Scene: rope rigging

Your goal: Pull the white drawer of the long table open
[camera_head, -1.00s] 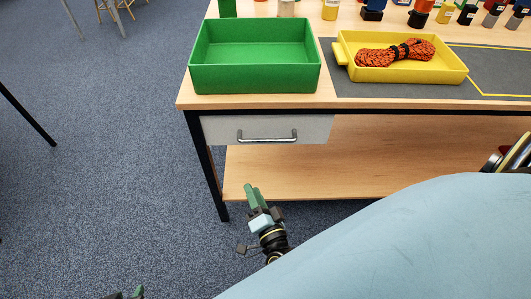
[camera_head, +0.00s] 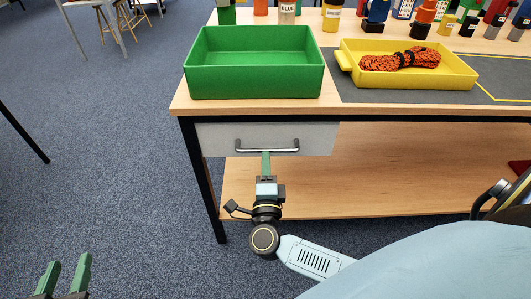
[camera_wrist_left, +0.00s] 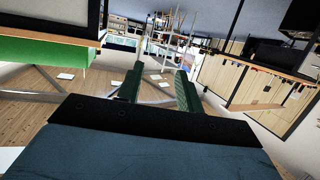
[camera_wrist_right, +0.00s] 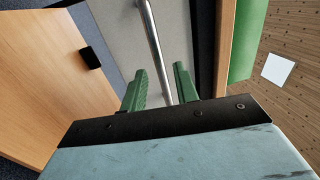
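The drawer's pale grey-white front (camera_head: 318,138) sits under the left end of the long table's top (camera_head: 400,108) and looks flush with it. Its metal bar handle (camera_head: 240,149) runs across the front. My right gripper (camera_head: 266,155) is at the middle of the handle, pointing at the drawer. In the right wrist view, my right gripper's fingers (camera_wrist_right: 159,82) are apart, with the handle (camera_wrist_right: 151,35) passing in line with the gap between them. I cannot tell whether they touch it. My left gripper (camera_head: 67,270) is open and empty at the lower left, away from the table.
A green bin (camera_head: 253,82) and a yellow tray (camera_head: 415,80) with an orange rope (camera_head: 400,61) stand on the tabletop. Several bottles line the back. A wooden lower shelf (camera_head: 400,185) lies under the drawer. The carpet left of the table is open floor.

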